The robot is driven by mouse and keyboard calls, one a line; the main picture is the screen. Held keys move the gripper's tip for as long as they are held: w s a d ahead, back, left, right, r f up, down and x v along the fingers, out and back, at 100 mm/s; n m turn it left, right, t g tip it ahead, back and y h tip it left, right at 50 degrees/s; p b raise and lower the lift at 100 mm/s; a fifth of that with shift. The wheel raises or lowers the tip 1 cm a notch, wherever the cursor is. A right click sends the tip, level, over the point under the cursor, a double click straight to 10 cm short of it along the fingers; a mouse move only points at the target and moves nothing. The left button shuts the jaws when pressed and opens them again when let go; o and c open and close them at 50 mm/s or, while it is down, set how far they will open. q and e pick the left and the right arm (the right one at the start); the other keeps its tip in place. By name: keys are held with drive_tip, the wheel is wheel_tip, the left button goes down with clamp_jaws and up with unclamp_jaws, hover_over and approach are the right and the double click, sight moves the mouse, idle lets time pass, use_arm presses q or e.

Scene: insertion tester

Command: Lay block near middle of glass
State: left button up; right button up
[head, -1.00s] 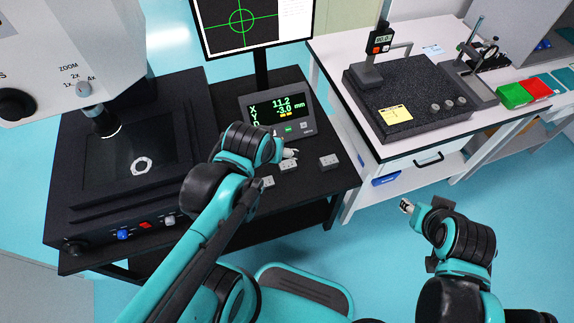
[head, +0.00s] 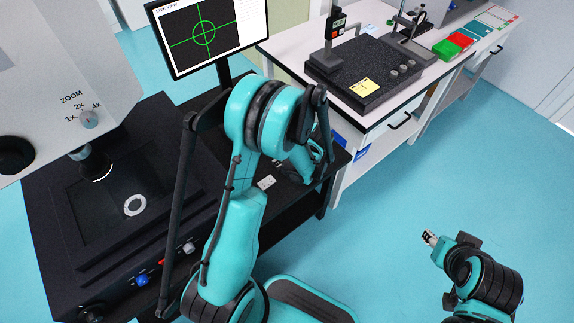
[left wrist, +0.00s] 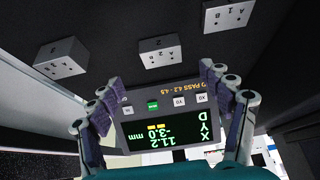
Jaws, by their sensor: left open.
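The glass (head: 100,200) is the dark square stage plate of the scope at the left of the head view; a pale ring-shaped part (head: 135,205) lies on it. Three grey marked blocks show in the left wrist view: one at left (left wrist: 61,57), one in the middle (left wrist: 160,51), one at upper right (left wrist: 228,13). One block (head: 266,182) shows in the head view beside my left arm. My left gripper (left wrist: 162,80) is open and empty, its fingers framing the readout panel behind; my arm mostly hides it in the head view. My right gripper (head: 430,238) hangs over the floor, apart from everything.
The readout panel (left wrist: 160,128) shows 11.2 and -3.0 mm. The scope body (head: 65,75) overhangs the stage. A side table with a granite plate (head: 385,98) and red and green bins (head: 452,45) is at upper right.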

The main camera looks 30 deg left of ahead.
use_arm(q)
drive_tip(key=b+x, duration=0.1)
drive_tip(key=x, duration=0.2)
drive_tip(key=shift+d, duration=0.1)
drive_tip(key=b+x, duration=0.2)
drive_tip(key=x, duration=0.3)
drive_tip(key=shift+s+b, duration=0.15)
drive_tip(key=shift+b, duration=0.25)
drive_tip(key=shift+r, duration=0.1)
drive_tip(key=c, duration=1.5)
drive_tip(key=shift+c, duration=0.2)
drive_tip(key=shift+r, duration=0.15)
